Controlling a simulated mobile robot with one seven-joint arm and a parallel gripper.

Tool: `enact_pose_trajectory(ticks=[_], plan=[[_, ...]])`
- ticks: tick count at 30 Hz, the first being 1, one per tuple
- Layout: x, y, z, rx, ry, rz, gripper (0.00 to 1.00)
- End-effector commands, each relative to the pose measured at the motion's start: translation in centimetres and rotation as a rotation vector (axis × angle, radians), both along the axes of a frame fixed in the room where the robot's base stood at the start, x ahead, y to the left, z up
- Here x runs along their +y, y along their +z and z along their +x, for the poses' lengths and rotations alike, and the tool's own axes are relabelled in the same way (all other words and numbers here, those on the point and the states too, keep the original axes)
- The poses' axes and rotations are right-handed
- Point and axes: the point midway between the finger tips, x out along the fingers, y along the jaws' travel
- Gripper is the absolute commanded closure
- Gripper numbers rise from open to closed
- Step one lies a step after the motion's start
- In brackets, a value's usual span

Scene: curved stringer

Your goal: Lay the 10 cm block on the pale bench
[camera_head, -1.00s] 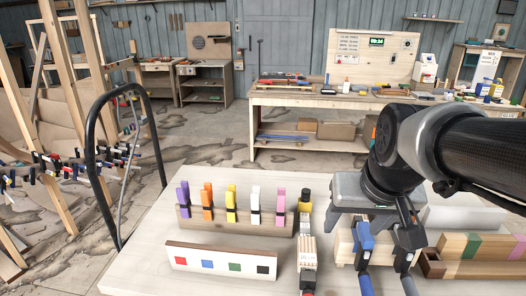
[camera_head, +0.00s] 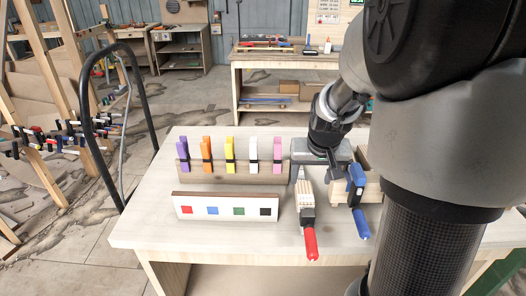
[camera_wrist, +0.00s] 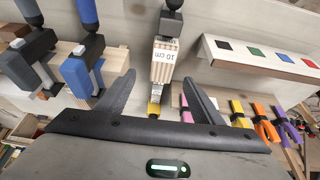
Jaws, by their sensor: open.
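The 10 cm block (camera_head: 304,192) is a small pale ribbed wooden block on the near pale bench (camera_head: 145,232), among the parts of a red-handled clamp (camera_head: 311,243). In the wrist view the block (camera_wrist: 163,62) shows its "10 cm" label, with a dark clamp part at its upper end and a yellow tip below. My gripper (camera_wrist: 158,80) is open, its two fingers on either side of the line of the block. I cannot tell whether they touch it. In the head view my arm and wrist hide much of the gripper.
A wooden rail (camera_head: 232,172) holds several coloured clamps. A white-faced board with colour squares (camera_head: 225,207) stands in front. A blue-handled clamp (camera_head: 357,187) and a wooden piece stand right of the block. The bench's left front is bare.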

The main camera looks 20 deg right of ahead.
Motion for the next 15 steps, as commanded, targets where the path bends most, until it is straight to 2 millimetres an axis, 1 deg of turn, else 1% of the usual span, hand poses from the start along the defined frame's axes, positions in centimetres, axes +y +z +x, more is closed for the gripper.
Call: enact_pose_trajectory(ticks=[1,3,6,13,15], plan=[[-0.1,-1.2,0.3,0.006,-0.001,0.001,0.39],[-0.2,-2.5,0.8,0.005,-0.001,0.002,0.39],[-0.4,-3.8,1.4,0.003,0.001,0.0,0.39],[-0.5,-5.1,2.1,0.0,0.0,0.0,0.39],[-0.4,-5.9,2.4,0.003,0.0,0.002,0.39]])
